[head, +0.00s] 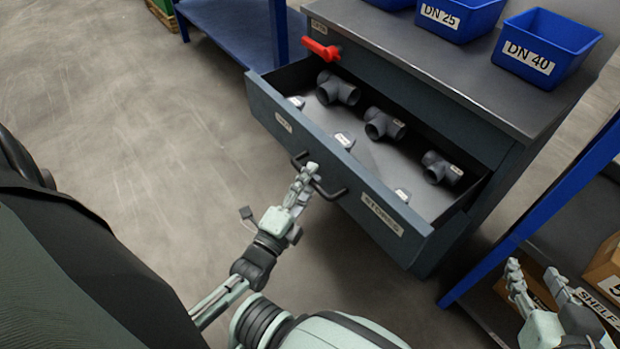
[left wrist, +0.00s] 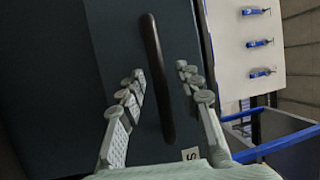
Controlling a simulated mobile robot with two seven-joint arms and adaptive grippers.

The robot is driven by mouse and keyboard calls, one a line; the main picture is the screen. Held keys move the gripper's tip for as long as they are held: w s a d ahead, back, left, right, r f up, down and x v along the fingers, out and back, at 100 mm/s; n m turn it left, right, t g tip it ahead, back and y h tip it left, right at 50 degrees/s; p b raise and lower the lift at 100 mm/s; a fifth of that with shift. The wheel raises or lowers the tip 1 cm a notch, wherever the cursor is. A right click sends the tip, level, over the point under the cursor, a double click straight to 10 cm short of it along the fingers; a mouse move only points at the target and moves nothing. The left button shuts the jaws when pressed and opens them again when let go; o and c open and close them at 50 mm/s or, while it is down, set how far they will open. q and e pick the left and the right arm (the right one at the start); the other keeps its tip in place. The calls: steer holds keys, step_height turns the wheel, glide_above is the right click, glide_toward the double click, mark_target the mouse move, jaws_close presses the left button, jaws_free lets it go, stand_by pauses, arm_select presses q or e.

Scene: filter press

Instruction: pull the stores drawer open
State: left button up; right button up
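The stores drawer (head: 340,160) stands pulled well out of the grey cabinet (head: 440,90), with its inside showing. Its front has a STORES label (head: 382,214) and a dark bar handle (head: 330,191). My left gripper (head: 306,172) is at the handle. In the left wrist view the handle (left wrist: 158,80) runs between the fingers of my left gripper (left wrist: 161,75), with a gap showing on both sides, so it is open around the bar. My right gripper (head: 536,272) is at the lower right, away from the drawer, fingers apart and empty.
Several grey pipe fittings (head: 383,124) and small pale labelled pieces lie in the drawer. Blue bins (head: 546,48) stand on top. A blue-framed shelf (head: 560,200) with cartons is at right. Floor at left is clear.

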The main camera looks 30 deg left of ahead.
arm_select(q)
steer(key=s+f, duration=0.2)
steer(key=s, duration=0.9)
steer(key=shift+s+d, duration=0.3)
steer(key=shift+s, duration=0.05)
steer(key=shift+f, duration=0.1)
